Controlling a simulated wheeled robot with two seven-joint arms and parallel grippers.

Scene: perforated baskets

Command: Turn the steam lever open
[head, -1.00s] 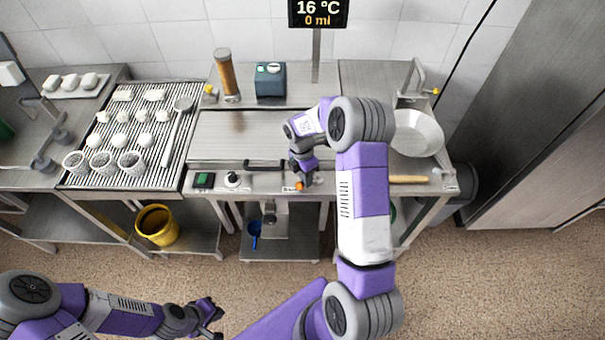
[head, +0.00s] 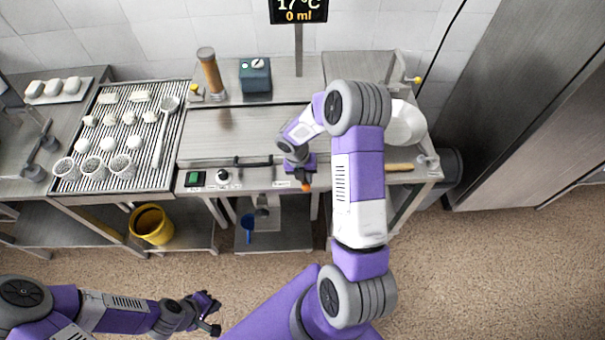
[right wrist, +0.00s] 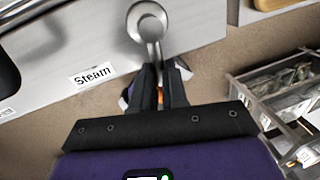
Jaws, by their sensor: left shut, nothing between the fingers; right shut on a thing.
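The steam lever (right wrist: 148,28) is a silver knob with a short arm on the front panel, beside a "Steam" label (right wrist: 92,75). An orange part (right wrist: 160,97) shows between the fingers in the right wrist view, and its orange tip (head: 306,187) shows in the head view. My right gripper (right wrist: 160,75) is shut on the lever's arm, below the round hub. It also shows in the head view (head: 303,177) at the panel's front. My left gripper (head: 207,312) is shut and empty, low over the floor, away from the panel.
A black bar handle (head: 253,163), a black knob (head: 222,176) and a green switch (head: 195,178) are left of the lever on the panel. The display (head: 298,10) reads 17 °C, 0 ml.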

